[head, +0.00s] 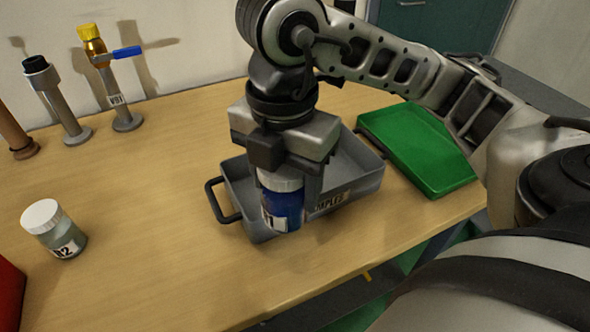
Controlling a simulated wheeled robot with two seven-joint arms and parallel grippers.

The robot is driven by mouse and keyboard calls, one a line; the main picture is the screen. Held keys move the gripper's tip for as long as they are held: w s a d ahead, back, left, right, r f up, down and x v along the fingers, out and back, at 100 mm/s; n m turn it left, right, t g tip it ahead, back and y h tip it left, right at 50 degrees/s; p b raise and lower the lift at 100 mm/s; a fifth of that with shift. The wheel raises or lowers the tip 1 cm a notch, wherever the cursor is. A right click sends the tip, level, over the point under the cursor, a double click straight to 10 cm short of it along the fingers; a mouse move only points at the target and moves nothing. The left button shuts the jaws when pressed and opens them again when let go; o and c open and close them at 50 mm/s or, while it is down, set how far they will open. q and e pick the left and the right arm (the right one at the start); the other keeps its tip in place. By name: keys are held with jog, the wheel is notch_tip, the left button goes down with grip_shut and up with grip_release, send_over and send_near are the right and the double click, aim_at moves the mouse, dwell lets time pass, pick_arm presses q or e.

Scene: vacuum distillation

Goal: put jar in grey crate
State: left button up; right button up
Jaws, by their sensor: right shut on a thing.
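A blue jar (283,208) with a white lid and a white label is held upright in my right gripper (282,172). The gripper points down and is shut around the jar's upper part. The jar shows in front of the grey crate (365,183), over its left part. I cannot tell whether the jar's base is above the crate's floor or touches it. The crate has a dark handle on its left end and a label on its front wall, partly hidden by the jar and gripper. My left gripper is not in view.
A second jar (54,229) with a white lid and grey-green contents stands at the left. A green tray (418,148) lies right of the crate. Pipe fittings, one with a blue lever (127,52), stand at the back left. A red object (10,292) sits at the left edge.

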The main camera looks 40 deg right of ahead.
jog(key=m, duration=0.2)
jog(key=shift+w+r+m, duration=0.1)
jog(key=shift+r+m, duration=0.05)
jog(key=shift+m, duration=0.15)
jog(key=shift+w+d+m, duration=0.15)
jog(key=shift+m, duration=0.15)
jog(key=w+d+f, duration=0.2)
jog(key=w+f, duration=0.2)
jog(key=w+d+f, duration=0.2)
jog(key=w+f, duration=0.2)
jog(key=w+d+f, duration=0.1)
jog(key=w+f, duration=0.3)
jog(key=shift+w+d+f+p, duration=0.15)
jog(key=shift+d+f+p, duration=0.05)
jog(key=shift+d+p, duration=0.2)
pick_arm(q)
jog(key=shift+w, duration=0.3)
pick_arm(e)
jog(key=shift+f, duration=0.3)
